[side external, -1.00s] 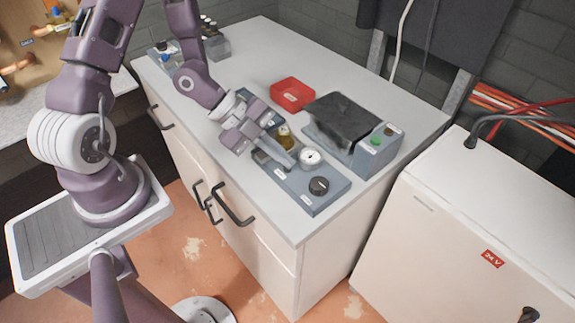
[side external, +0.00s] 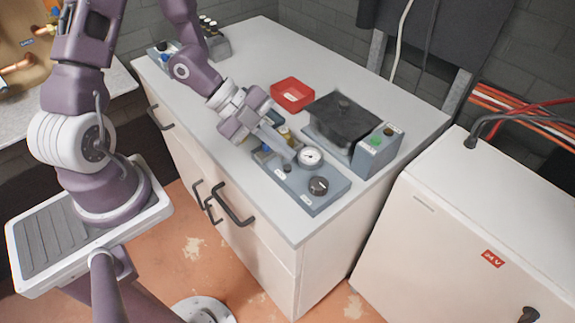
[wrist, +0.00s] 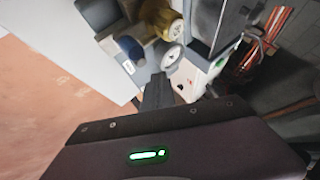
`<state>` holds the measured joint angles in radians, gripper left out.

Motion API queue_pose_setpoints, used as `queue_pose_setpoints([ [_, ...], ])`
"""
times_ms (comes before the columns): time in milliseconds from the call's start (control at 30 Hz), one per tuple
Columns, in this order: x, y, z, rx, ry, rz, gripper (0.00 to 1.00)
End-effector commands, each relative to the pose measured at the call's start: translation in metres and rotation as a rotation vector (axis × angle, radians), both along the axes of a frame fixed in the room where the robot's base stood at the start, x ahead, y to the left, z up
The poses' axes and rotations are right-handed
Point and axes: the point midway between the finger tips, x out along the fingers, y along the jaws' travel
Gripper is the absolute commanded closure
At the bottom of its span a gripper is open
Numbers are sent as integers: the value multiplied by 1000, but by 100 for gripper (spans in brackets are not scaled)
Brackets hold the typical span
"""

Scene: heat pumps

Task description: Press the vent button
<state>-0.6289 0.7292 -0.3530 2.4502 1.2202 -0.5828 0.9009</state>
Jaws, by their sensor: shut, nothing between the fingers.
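A blue-grey control panel (side external: 303,197) lies on the white cabinet top. It carries a round white gauge (side external: 310,157), a black knob (side external: 318,186) and a small dark button (side external: 287,168). The labels are too small to read, so I cannot tell which button is the vent button. My gripper (side external: 291,154) is shut and empty, its fingertips just above the panel, beside the gauge and close to the small dark button. In the wrist view the shut fingers (wrist: 160,92) point toward the panel, with the gauge (wrist: 172,57) just beyond; they hide part of the panel.
A red tray (side external: 292,94) lies further back. A blue part (wrist: 130,47) and brass fitting (wrist: 160,18) are near the fingers.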

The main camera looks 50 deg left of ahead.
Motion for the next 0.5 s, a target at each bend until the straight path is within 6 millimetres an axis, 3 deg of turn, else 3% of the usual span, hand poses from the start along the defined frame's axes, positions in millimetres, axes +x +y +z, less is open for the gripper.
queue_pose_setpoints([
  [300, 1, 1, 32, 2, -4, 0, 100],
  [500, 0, 1, 37, 5, 1, 2, 100],
])
